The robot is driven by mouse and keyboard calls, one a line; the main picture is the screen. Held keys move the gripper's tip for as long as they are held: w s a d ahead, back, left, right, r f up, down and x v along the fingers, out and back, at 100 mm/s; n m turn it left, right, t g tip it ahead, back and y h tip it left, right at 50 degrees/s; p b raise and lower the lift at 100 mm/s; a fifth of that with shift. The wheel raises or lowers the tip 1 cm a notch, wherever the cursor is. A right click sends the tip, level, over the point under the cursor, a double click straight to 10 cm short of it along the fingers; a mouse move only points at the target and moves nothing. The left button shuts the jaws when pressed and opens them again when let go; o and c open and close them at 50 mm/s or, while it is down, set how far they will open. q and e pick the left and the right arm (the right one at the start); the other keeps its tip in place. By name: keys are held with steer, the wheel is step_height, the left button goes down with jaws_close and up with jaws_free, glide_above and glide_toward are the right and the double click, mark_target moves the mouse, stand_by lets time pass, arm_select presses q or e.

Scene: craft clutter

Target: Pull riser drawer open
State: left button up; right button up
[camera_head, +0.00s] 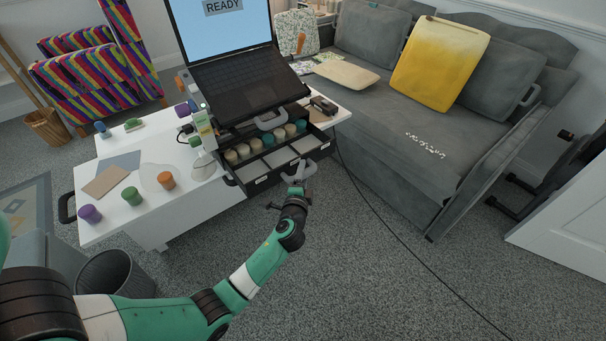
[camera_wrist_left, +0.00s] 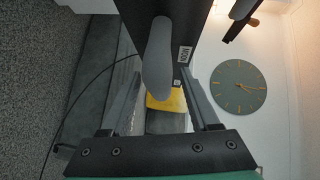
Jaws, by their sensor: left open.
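The black riser (camera_head: 238,128) stands on the white table under the laptop. Its low drawer (camera_head: 262,181) has white labels on its front, and pale compartments show behind that front. Several small jars (camera_head: 268,141) stand in a row behind these. My left gripper (camera_head: 299,173) is at the middle of the drawer front. In the left wrist view, the fingers of my left gripper (camera_wrist_left: 159,78) are open, on both sides of a rounded grey handle (camera_wrist_left: 158,55). The handle lies between them; I cannot tell whether they touch it. My right gripper is not in view.
The laptop (camera_head: 235,85) sits on the riser. Paint pots, a bottle (camera_head: 204,130) and cards (camera_head: 106,181) are on the white table (camera_head: 125,219). A grey sofa (camera_head: 400,120) stands to the right. A black cable runs over the floor. The carpet before the drawer is clear.

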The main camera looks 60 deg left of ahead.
arm_select(q)
steer(key=shift+s+d+r, duration=0.15)
steer(key=shift+d, duration=0.15)
steer(key=p+v, duration=0.3)
steer(key=v, duration=0.8)
steer(key=shift+p, duration=0.3)
